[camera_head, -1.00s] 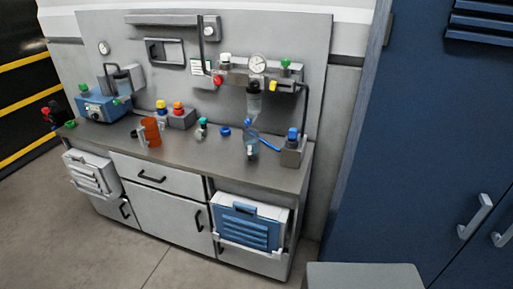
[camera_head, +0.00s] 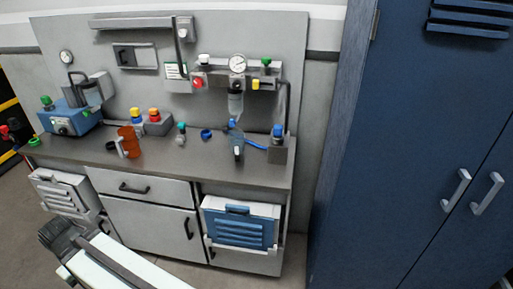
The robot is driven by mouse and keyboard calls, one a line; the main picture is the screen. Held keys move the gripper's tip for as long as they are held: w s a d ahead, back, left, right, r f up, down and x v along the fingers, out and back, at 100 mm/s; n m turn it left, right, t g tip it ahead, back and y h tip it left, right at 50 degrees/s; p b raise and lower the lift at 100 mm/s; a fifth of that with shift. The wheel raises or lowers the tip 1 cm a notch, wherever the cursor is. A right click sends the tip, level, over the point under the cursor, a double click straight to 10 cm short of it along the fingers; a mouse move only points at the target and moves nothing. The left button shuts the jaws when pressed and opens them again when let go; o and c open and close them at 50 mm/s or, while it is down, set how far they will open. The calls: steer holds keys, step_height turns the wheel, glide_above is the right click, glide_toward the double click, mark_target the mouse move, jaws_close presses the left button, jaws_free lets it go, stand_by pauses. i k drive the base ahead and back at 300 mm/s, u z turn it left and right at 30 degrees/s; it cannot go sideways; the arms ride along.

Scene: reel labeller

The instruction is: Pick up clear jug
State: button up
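The clear jug (camera_head: 236,141) is small in the head view. It looks bluish and see-through, with a dark handle facing me. It stands on the right part of the grey workbench top (camera_head: 205,170), below a hanging clear filter bowl and beside a blue hose. My gripper (camera_head: 55,233) shows as a dark shape at the end of my white arm at the bottom left. It is in front of the bench, well left of the jug and apart from it. I cannot see whether its fingers are open.
An orange jug (camera_head: 129,142) stands on the bench to the left. A blue device (camera_head: 70,118) is at the far left end. A blue-capped grey block (camera_head: 278,148) is just right of the clear jug. A tall blue cabinet (camera_head: 400,150) fills the right side.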

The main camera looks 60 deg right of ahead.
mark_target(236, 137)
steer(key=z, duration=0.25)
steer(key=i, duration=1)
steer(key=u, duration=0.05)
